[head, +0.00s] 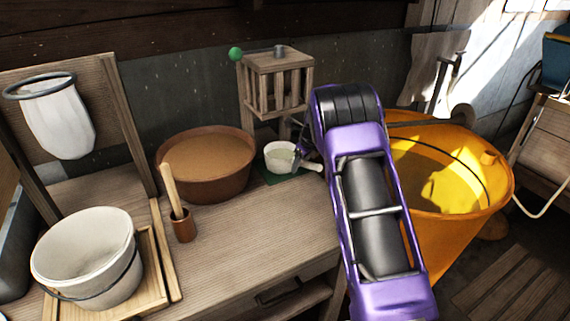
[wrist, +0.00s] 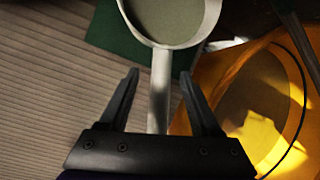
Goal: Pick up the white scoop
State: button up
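The white scoop (head: 281,158) sits on a dark green mat (head: 271,175) on the wooden bench, between the brown bowl and my arm. In the wrist view the scoop's cup (wrist: 170,38) is at the top, and its handle (wrist: 159,90) runs down between my two fingers. My gripper (wrist: 160,78) is open around the handle, with a gap visible on both sides. In the head view my gripper (head: 306,155) is mostly hidden behind my purple arm, beside the scoop's handle.
A brown bowl (head: 228,188) stands left of the scoop, with a wooden pestle in a cup (head: 184,229) nearby. A white bucket (head: 92,259) is at the front left. A slatted wooden box (head: 277,87) rises behind. A large yellow bucket (head: 480,225) is close on the right.

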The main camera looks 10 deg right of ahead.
grip_shut()
jog(key=shift+r, duration=0.1)
dwell(0.3)
